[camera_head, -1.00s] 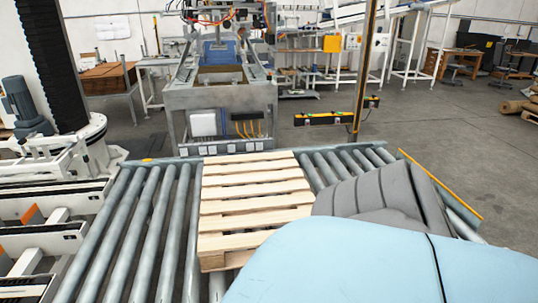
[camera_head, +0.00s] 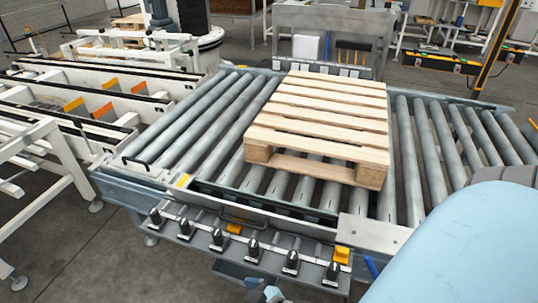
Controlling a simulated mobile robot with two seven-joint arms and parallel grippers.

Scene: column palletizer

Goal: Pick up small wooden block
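A pale wooden pallet (camera_head: 325,110) lies on the roller conveyor (camera_head: 222,125), slightly right of the picture's middle. Its slatted top faces up, and wooden corner blocks show beneath its front edge. I cannot make out a separate small wooden block. No gripper can be identified in view. A large light-blue rounded part of my own body fills the lower right and hides what is behind it. A small dark and blue-grey part at the bottom middle is cut off, and I cannot tell what it is.
A metal rail (camera_head: 245,240) with several dark knobs runs along the conveyor's front edge. White-framed machinery (camera_head: 55,150) stands at the left. A pole with a yellow-black bar (camera_head: 440,62) stands at the upper right. Grey floor (camera_head: 95,250) is open at the lower left.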

